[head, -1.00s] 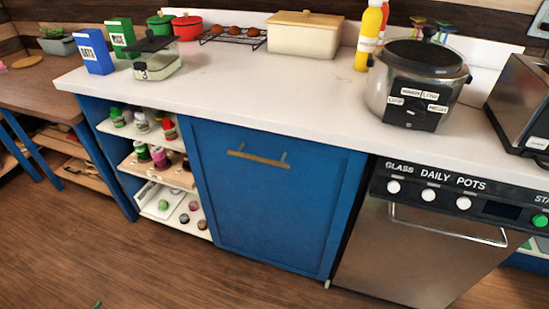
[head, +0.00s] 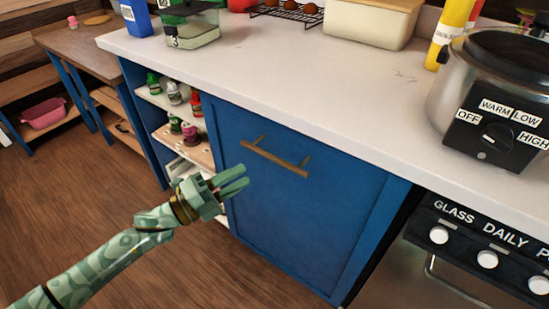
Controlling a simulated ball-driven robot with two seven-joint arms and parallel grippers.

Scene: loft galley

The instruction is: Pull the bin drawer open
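The bin drawer (head: 300,215) is a blue panel under the white counter, flush with the cabinet and closed. Its brass bar handle (head: 274,159) runs across near the top of the panel. My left gripper (head: 240,180) is in front of the drawer's left edge, a little left of and below the handle. Its fingers are apart with nothing between them, and they do not appear to touch the handle. My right gripper is not in view.
Open shelves with spice jars (head: 173,93) are left of the drawer. The dishwasher (head: 480,245) is at right. A slow cooker (head: 490,100) and a cream bread box (head: 370,20) stand on the counter (head: 270,75). The wooden floor (head: 210,275) before the drawer looks clear.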

